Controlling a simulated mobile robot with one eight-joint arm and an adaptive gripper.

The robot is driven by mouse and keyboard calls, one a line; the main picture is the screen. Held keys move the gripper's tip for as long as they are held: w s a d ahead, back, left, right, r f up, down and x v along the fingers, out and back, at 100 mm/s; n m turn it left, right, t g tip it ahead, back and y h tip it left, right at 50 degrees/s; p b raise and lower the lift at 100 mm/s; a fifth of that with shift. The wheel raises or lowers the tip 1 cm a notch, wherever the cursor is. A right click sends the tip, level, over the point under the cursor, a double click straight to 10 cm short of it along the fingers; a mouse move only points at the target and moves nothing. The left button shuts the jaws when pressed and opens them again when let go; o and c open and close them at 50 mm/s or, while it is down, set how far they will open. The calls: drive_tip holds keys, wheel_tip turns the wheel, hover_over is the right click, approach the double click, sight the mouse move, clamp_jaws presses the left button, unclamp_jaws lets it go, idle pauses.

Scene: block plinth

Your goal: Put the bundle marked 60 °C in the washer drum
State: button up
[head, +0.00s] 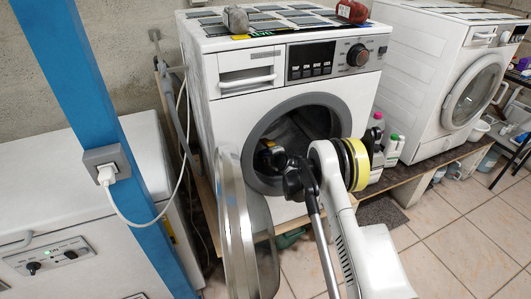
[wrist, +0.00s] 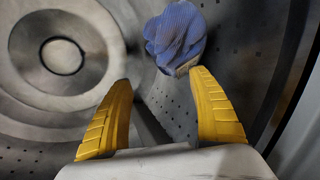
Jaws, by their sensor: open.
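A blue cloth bundle (wrist: 176,36) is inside the washer drum in the wrist view, against the perforated metal wall (wrist: 180,115). My gripper (wrist: 161,78) is open, its yellow fingers spread. The bundle is just beyond the fingertips, nearer the right one; I cannot tell whether they touch. No 60 °C mark is readable on it. In the head view my gripper (head: 268,156) reaches into the drum opening of the washer (head: 228,125), and the bundle is hidden there.
The washer's round door (head: 237,235) stands open at the left of my arm. A grey bundle (head: 236,19) and a red bundle (head: 352,11) lie on the washer's top. Bottles (head: 391,152) stand at its right, beside a second white machine (head: 425,75).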

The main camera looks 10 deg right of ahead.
drive_tip(key=o, duration=0.7)
drive_tip(key=shift+c, duration=0.2)
drive_tip(key=v, duration=0.7)
drive_tip(key=shift+p, duration=0.45)
